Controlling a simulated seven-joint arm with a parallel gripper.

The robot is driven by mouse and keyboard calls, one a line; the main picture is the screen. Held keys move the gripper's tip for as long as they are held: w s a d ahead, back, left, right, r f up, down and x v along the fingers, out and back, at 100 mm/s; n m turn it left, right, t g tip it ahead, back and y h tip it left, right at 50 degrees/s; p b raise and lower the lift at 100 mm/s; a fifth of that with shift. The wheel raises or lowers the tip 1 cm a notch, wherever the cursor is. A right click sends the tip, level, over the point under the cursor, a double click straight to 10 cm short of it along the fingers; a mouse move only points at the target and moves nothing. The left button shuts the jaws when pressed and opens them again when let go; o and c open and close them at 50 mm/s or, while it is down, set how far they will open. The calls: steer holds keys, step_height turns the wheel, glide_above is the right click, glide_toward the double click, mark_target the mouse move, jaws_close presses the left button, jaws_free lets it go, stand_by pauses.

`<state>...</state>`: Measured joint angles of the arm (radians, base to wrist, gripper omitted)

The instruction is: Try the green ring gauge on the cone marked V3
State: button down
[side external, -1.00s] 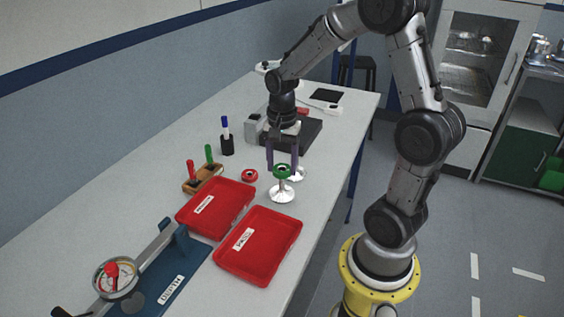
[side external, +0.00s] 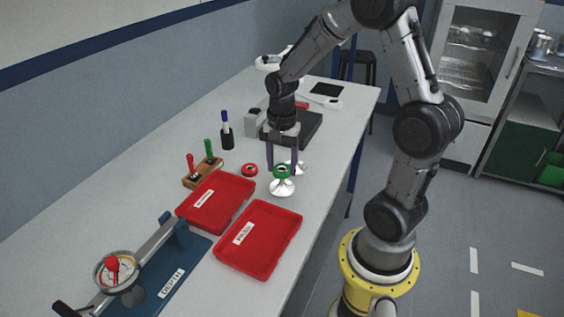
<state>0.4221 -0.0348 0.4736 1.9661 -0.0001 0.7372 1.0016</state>
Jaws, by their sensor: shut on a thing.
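My gripper (side external: 283,171) points down over the table with its two purple fingers on either side of the green ring gauge (side external: 282,170). It is shut on the ring. The ring is at the upper part of a pale metal cone (side external: 283,188) with a round, wide base; I cannot tell whether it rests on the cone or is held just above it. A second pale cone (side external: 301,168) stands just behind and to the right, partly hidden by a finger. No V3 mark is legible on either cone.
A red ring (side external: 250,170) lies left of the cones. Two red trays (side external: 262,265) are in front. A wooden stand (side external: 203,178) holds red- and green-handled tools, near a black pen cup (side external: 227,143). A blue dial fixture (side external: 172,270) is front left; a dark block (side external: 305,130) stands behind.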

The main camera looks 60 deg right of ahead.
steer(key=shift+f, duration=0.6)
steer(key=shift+r, duration=0.1)
stand_by(1.3)
steer(key=shift+r, duration=2.9)
step_height(320, 180, up, 5)
steer(key=shift+r, duration=0.1)
steer(key=shift+d, duration=0.1)
